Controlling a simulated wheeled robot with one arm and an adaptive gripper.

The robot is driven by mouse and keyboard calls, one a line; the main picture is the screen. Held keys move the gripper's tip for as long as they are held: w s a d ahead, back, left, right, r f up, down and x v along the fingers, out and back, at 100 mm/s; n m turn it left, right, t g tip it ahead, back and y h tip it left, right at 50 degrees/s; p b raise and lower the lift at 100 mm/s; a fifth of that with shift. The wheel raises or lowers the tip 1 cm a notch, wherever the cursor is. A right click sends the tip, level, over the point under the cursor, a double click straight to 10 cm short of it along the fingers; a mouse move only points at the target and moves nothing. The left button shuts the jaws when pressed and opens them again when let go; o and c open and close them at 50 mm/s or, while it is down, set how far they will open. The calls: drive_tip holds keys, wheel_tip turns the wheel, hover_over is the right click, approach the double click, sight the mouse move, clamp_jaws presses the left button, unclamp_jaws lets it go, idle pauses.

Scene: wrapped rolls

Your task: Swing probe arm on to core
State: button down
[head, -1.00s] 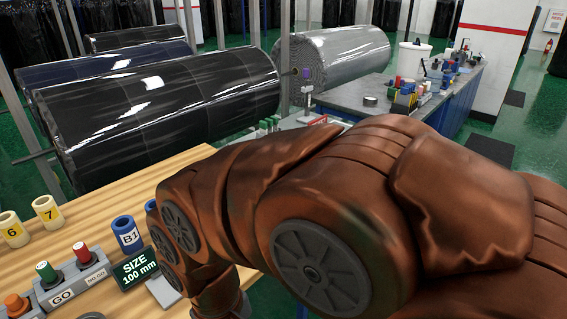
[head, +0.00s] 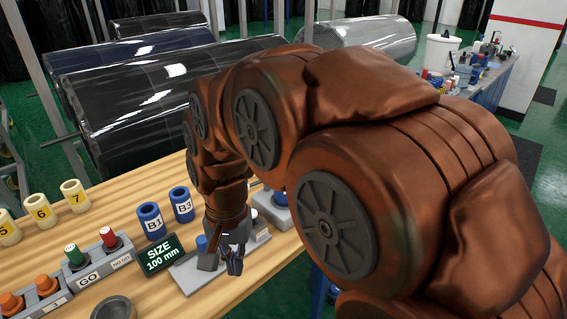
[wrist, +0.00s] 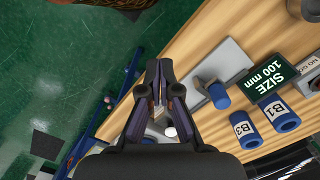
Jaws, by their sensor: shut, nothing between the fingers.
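The measuring fixture is a grey plate (head: 191,277) on the wooden bench beside the black SIZE 100 mm display (head: 160,255). A blue core (wrist: 219,96) sits at a grey block on this plate in the wrist view; in the head view the core (head: 201,243) is partly hidden by my arm. My gripper (head: 234,266) is shut and empty, pointing down over the right side of the plate. In the wrist view my gripper (wrist: 158,66) shows its fingertips together, apart from the blue core. I cannot clearly make out the probe arm; my gripper may hide it.
Blue cores B1 (head: 151,221) and B3 (head: 181,205) stand behind the display. Go and no-go gauges (head: 90,262) and yellow cores (head: 74,195) stand to the left. Large wrapped rolls (head: 150,105) lie behind the bench. Green floor (wrist: 60,70) lies beyond the bench edge.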

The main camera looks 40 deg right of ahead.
drive_tip(key=w+d+r+m+t+p, duration=0.1)
drive_tip(key=w+d+r+m, duration=0.1)
drive_tip(key=w+d+m, duration=0.55)
drive_tip(key=w+d+r+m+t, duration=0.1)
drive_tip(key=w+d+r+m, duration=0.2)
drive_tip(key=w+d+m, duration=0.4)
drive_tip(key=w+d+r+m+t+h, duration=0.1)
drive_tip(key=w+d+m, duration=0.1)
drive_tip(key=d+m, duration=1.2)
drive_tip(key=d, duration=0.4)
drive_tip(key=shift+r+p, duration=0.25)
drive_tip(key=shift+p, duration=0.15)
drive_tip(key=p+x, duration=0.3)
drive_tip(key=x, duration=0.7)
drive_tip(key=shift+w, duration=0.15)
